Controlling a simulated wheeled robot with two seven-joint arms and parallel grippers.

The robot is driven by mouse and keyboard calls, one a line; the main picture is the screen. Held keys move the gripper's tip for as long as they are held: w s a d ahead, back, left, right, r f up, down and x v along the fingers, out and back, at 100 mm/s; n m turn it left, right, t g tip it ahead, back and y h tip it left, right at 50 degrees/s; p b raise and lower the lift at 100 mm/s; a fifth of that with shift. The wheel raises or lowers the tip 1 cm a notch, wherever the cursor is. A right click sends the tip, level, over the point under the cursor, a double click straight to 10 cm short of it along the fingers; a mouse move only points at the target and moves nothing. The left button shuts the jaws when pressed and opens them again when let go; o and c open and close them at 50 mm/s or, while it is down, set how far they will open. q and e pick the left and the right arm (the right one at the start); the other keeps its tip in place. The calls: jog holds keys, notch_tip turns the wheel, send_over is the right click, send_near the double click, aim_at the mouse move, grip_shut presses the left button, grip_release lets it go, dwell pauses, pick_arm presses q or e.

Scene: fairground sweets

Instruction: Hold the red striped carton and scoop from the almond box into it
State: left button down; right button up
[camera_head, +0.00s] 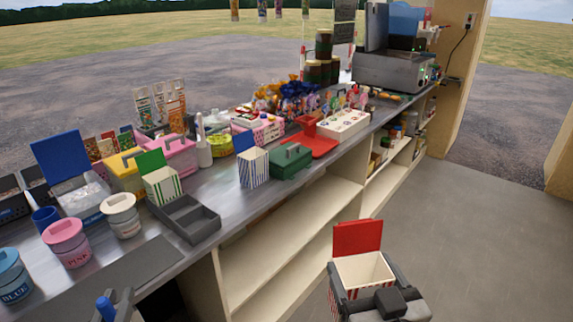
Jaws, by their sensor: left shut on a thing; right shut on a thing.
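The red striped carton (360,268) has a raised red back flap, and its pale inside looks empty. My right gripper (365,292) is shut on it and holds it upright in front of the shelves, off the counter. My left gripper (112,308) is at the bottom edge, shut on a blue-handled thing (104,306); the rest of that thing is out of view, so I cannot tell if it is a scoop. A box with a raised blue lid (62,155) stands at the counter's left with pale contents. I cannot tell which box holds almonds.
A green striped carton (162,187), a blue striped carton (254,168), a grey divided tray (187,222) and lidded jars (122,214) stand along the counter. Floor at right is clear.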

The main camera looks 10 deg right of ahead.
jog(key=w+a+n+g+y, duration=0.1)
jog(key=a+n+g+y, duration=0.3)
jog(key=a+n+y, duration=0.4)
jog(key=a+r+y, duration=0.1)
jog(key=a+y, duration=0.2)
jog(key=a, duration=0.3)
jog(key=shift+y, duration=0.3)
pick_arm(q)
jog(key=shift+w, duration=0.1)
jog(key=w+d+r+m+h, duration=0.1)
jog(key=w+d+r+h, duration=0.15)
jog(key=d+r, duration=0.55)
jog(key=w+d+r+m+h, duration=0.2)
jog(key=w+d+r, duration=0.15)
jog(key=r, duration=0.95)
jog(key=s+d+r+m+g+h, duration=0.1)
jog(key=s+d+m+h, duration=0.1)
jog(key=d, duration=0.4)
jog(key=s+d+r+m+g+h, duration=0.1)
jog(key=s+d+g+h, duration=0.15)
jog(key=d, duration=0.35)
jog(key=w+a+f+n, duration=0.6)
jog(key=a+f+n, duration=0.4)
jog(key=n, duration=0.3)
jog(key=shift+a+f+n+t+h, duration=0.25)
jog(key=shift+f+n+t+h, duration=0.1)
jog(key=shift+f, duration=0.25)
